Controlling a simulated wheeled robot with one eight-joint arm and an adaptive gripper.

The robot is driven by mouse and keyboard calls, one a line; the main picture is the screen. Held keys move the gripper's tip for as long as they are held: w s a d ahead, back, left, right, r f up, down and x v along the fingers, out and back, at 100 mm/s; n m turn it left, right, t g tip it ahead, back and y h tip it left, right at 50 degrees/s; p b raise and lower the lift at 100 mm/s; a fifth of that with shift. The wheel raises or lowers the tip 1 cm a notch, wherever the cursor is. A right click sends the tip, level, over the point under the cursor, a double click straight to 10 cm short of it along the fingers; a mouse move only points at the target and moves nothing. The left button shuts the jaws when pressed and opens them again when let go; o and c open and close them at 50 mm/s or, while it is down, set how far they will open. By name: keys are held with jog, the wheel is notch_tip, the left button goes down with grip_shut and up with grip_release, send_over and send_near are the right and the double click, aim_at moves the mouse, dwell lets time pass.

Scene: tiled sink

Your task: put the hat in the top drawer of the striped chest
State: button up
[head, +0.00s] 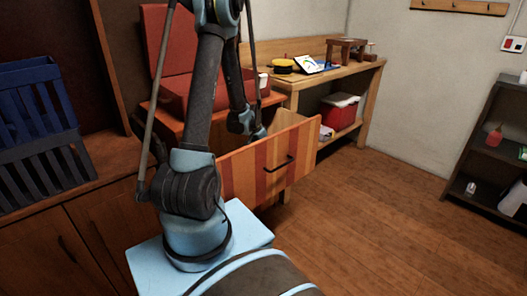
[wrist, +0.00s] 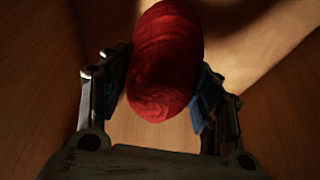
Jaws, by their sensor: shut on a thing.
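The striped drawer (head: 237,178) of the chest stands pulled out, its front in orange and dark red stripes with a dark handle. My gripper (head: 256,131) is low at the open drawer, behind its front panel. In the wrist view my gripper (wrist: 160,95) is shut on a red, rounded, cloth-like thing, which looks like the hat (wrist: 165,55). Wooden surfaces surround it in that view, matching the drawer's inside. Whether the hat touches the drawer floor I cannot tell. The hat is hidden in the head view.
A red case (head: 178,93) with its lid up stands on the chest top, partly behind my arm. A workbench (head: 345,78) with small objects and a red-and-white cooler (head: 339,110) stands behind. A blue slatted crate (head: 40,128) is at left.

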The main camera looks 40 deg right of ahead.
jog(key=shift+f, duration=0.4)
jog(key=o, duration=1.1)
jog(key=shift+r, duration=0.1)
jog(key=shift+r, duration=0.55)
jog(key=shift+v, duration=5.95)
jog(key=shift+s+r, duration=0.1)
jog(key=shift+r, duration=0.05)
